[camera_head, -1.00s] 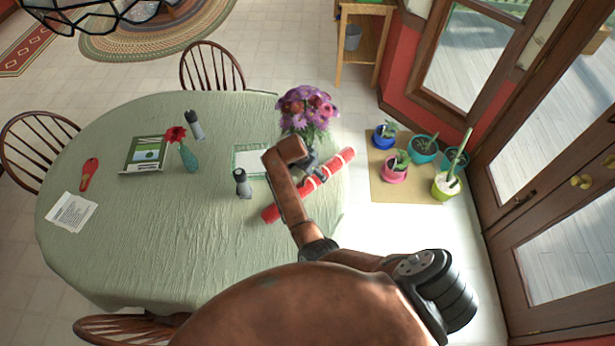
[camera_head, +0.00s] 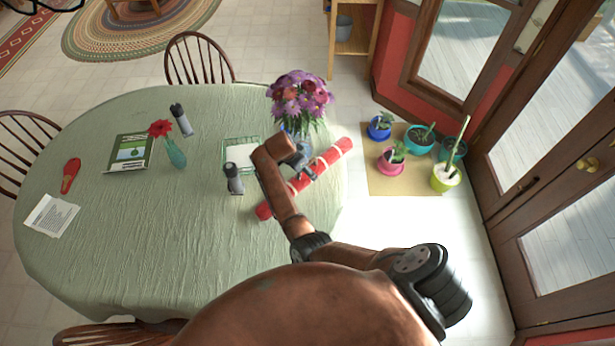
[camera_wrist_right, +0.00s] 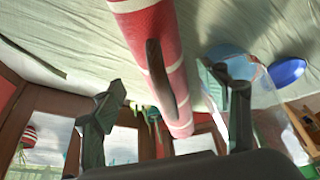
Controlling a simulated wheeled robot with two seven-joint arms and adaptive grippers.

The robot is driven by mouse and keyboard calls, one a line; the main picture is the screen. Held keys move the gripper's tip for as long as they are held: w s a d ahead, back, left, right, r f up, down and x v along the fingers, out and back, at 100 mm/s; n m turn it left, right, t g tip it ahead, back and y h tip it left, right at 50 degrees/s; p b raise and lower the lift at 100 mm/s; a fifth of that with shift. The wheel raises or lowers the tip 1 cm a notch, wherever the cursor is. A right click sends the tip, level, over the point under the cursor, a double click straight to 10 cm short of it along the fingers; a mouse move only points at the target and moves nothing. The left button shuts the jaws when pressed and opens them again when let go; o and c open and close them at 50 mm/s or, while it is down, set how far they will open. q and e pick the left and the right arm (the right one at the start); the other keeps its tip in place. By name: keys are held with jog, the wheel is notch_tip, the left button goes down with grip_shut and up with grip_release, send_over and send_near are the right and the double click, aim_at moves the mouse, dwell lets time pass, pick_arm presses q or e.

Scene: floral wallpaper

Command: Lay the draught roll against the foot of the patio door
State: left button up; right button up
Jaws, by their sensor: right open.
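The draught roll (camera_head: 325,162), red with white bands, lies slantwise on the right part of the green-clothed table (camera_head: 120,235). My right arm crosses over it and hides part of its middle. My right gripper (camera_head: 302,163) is at the roll, below the flower vase in the picture. In the right wrist view the gripper (camera_wrist_right: 167,115) is open; the roll (camera_wrist_right: 150,35), with a dark brown strap or handle, runs between its two fingers. Neither finger clearly touches it. The patio door (camera_head: 505,190), wood-framed with glass panes and a brass knob, is at the right. My left gripper is not in view.
A vase of purple flowers (camera_head: 300,98) stands close to the gripper. A tray (camera_head: 240,153), a grey upright object (camera_head: 233,178) and a red-flower vase (camera_head: 175,152) are left of it. Several potted plants (camera_head: 391,159) stand on a mat before the door.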

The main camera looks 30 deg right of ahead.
aim_at(319, 165)
jog(key=x, duration=0.4)
jog(key=shift+w+d+f, duration=0.1)
jog(key=shift+d+f, duration=0.05)
jog(key=shift+f, duration=0.15)
jog(key=shift+w+d+f, duration=0.1)
jog(key=shift+f, duration=0.25)
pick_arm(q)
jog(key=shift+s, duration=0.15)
pick_arm(e)
jog(key=shift+r, duration=0.1)
jog(key=c, duration=1.8)
